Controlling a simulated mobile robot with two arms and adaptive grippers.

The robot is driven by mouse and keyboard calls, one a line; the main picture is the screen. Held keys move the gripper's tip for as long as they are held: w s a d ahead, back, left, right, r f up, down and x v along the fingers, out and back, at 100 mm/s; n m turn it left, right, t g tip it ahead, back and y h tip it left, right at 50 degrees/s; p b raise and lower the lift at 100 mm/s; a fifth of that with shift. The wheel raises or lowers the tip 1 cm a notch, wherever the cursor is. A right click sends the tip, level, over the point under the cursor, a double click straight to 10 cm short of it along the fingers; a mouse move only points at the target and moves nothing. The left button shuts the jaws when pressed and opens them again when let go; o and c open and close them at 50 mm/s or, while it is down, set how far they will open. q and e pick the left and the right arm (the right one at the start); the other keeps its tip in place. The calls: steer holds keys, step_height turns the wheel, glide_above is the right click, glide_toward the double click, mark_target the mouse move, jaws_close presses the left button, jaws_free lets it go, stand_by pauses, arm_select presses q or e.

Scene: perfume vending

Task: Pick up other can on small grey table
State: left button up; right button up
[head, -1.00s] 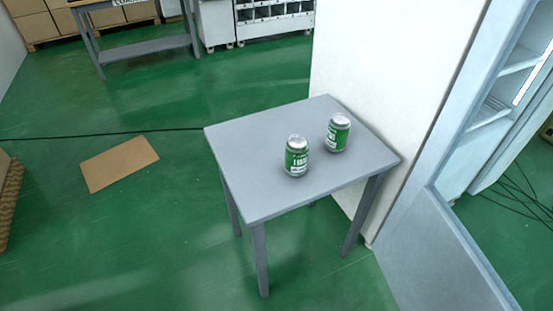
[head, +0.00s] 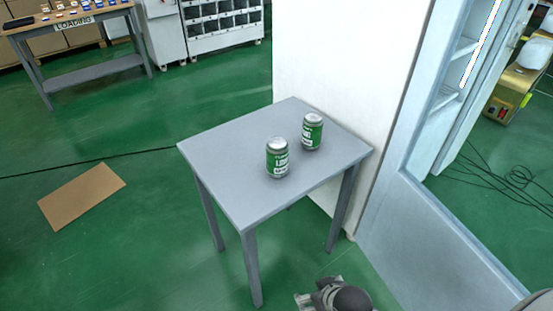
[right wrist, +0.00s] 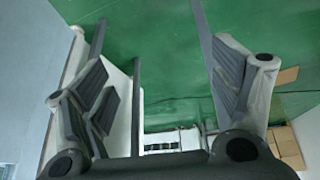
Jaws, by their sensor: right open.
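Two green and silver cans stand upright on the small grey table (head: 225,165) in the head view. The nearer can (head: 277,158) is left of the farther can (head: 312,131), and there is a small gap between them. My right gripper (right wrist: 165,80) is open and empty in the right wrist view, its two fingers wide apart. Part of my right arm shows at the bottom of the head view, in front of the table and lower than its top. Neither can shows in the right wrist view. My left gripper is in no view.
A white wall panel (head: 340,70) stands right behind the table, with a grey-framed cabinet (head: 410,190) to its right. A cardboard sheet (head: 82,195) lies on the green floor at left. A loading table (head: 95,72) stands farther back. Cables (head: 510,180) lie at right.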

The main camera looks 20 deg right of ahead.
steer(key=w+r+t, duration=0.7)
steer(key=w+r, duration=0.7)
steer(key=w, duration=0.2)
steer(key=t+y, duration=0.2)
steer(key=t, duration=0.3)
glide_toward(277, 146)
steer(key=w+f, duration=0.1)
steer(key=w, duration=0.6)
steer(key=shift+a+f, duration=0.15)
steer(key=shift+f, duration=0.15)
steer(key=w, duration=0.4)
steer(key=shift+w+a+f, duration=0.25)
steer(key=shift+w, duration=0.1)
steer(key=shift+r, duration=0.1)
steer(key=c, duration=1.4)
